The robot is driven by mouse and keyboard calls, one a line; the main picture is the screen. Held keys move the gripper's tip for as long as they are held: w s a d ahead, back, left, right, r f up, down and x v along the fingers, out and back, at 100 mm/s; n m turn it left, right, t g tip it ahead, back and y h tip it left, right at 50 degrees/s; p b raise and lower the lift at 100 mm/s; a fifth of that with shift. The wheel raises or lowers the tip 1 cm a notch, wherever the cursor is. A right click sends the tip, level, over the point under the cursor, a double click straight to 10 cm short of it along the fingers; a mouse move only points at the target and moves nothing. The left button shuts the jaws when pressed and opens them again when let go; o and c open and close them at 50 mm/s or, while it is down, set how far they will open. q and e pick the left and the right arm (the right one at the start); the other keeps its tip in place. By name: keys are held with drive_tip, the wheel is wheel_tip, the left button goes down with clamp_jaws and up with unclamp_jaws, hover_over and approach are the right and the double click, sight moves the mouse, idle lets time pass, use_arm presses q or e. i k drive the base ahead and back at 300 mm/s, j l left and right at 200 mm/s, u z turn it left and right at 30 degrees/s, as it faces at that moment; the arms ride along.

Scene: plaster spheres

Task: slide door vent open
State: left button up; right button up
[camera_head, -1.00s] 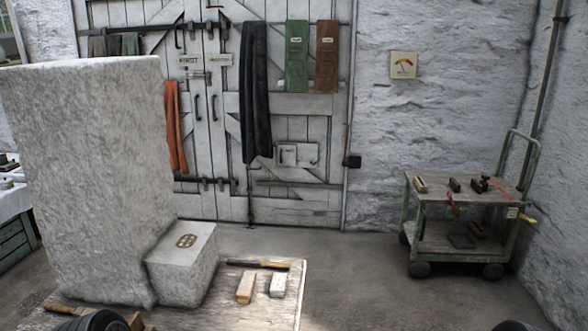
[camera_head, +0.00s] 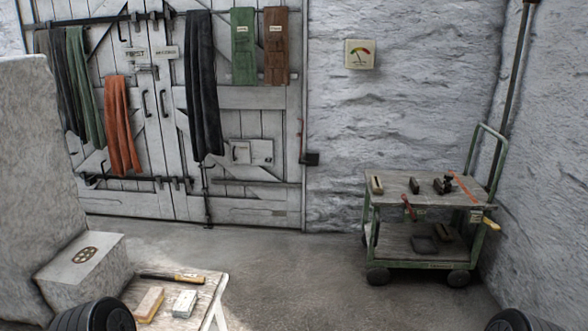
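The double plank door (camera_head: 225,185) stands shut against the back wall. A small pale vent plate (camera_head: 260,152) sits low on its right leaf, to the right of a hanging dark cloth. The plate has a small framed square at its left end; whether the vent is open or shut is too small to tell. Neither gripper shows. Only dark ribbed round parts, apparently of my own arms, show at the lower left and the lower right corner, far from the door.
A large stone block (camera_head: 40,200) with a lower step (camera_head: 85,265) fills the left. A low wooden board (camera_head: 205,300) with tools lies at front left. A green cart (camera_head: 420,190) with tools stands at right. The floor (camera_head: 290,270) between board and cart is clear.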

sight(240, 151)
drive_tip(key=i+l, duration=0.2)
drive_tip(key=i, duration=0.3)
drive_tip(key=i+l, duration=0.2)
drive_tip(key=i, duration=0.25)
drive_tip(key=i+l, duration=0.15)
drive_tip(key=i, duration=0.35)
drive_tip(key=i+l, duration=0.2)
drive_tip(key=i, duration=0.3)
drive_tip(key=i+j, duration=0.15)
drive_tip(key=i, duration=0.35)
drive_tip(key=i+j, duration=0.15)
drive_tip(key=i, duration=0.4)
drive_tip(key=i+j+z, duration=0.1)
drive_tip(key=i, duration=0.4)
drive_tip(key=i+j, duration=0.25)
drive_tip(key=i, duration=0.3)
drive_tip(key=i+j, duration=0.15)
drive_tip(key=i, duration=0.35)
drive_tip(key=i+j, duration=0.75)
drive_tip(key=j, duration=0.15)
